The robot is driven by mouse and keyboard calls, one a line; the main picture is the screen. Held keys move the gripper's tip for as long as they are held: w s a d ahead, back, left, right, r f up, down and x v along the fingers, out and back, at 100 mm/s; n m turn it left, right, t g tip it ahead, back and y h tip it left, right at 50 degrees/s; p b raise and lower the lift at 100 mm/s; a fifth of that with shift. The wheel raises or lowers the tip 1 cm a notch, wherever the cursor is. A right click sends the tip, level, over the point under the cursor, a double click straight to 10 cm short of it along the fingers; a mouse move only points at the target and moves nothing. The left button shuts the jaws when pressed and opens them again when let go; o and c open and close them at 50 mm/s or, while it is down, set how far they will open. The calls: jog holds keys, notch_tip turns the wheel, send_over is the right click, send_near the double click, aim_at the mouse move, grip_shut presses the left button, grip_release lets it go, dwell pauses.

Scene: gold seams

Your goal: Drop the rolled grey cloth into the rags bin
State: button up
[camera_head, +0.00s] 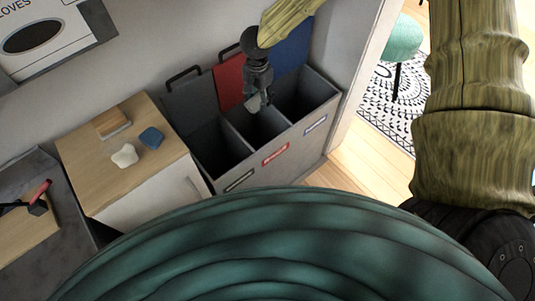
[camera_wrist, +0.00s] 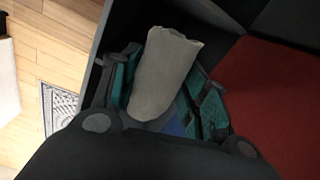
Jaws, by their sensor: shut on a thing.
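The rolled grey cloth (camera_wrist: 164,72) is held between the teal-padded fingers of my gripper (camera_wrist: 165,88) in the wrist view. In the head view my gripper (camera_head: 257,94) points down, and the pale end of the cloth (camera_head: 255,103) shows at its tips. It hangs over the middle compartment of a grey three-part bin unit (camera_head: 243,164). The middle compartment has a red label (camera_head: 275,153) and a raised red lid (camera_head: 229,82). The label writing is too small to read. Whether the cloth is below the rim is unclear.
The left compartment has a grey lid (camera_head: 189,101) and a dark label; the right has a blue lid (camera_head: 292,48) and a blue label. A wooden-topped cabinet (camera_head: 85,160) on the left carries a sponge-like block, a blue piece and a white piece. A doorway opens at right.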

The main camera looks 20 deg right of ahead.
jog(key=shift+w+f, duration=0.2)
jog(key=shift+f, duration=0.2)
notch_tip(320, 180, down, 6)
jog(key=b, duration=0.6)
jog(key=shift+s+r+b, duration=0.1)
jog(key=shift+r+b, duration=0.1)
jog(key=shift+b, duration=0.15)
jog(key=o, duration=0.9)
jog(key=shift+o, duration=0.2)
notch_tip(320, 180, up, 12)
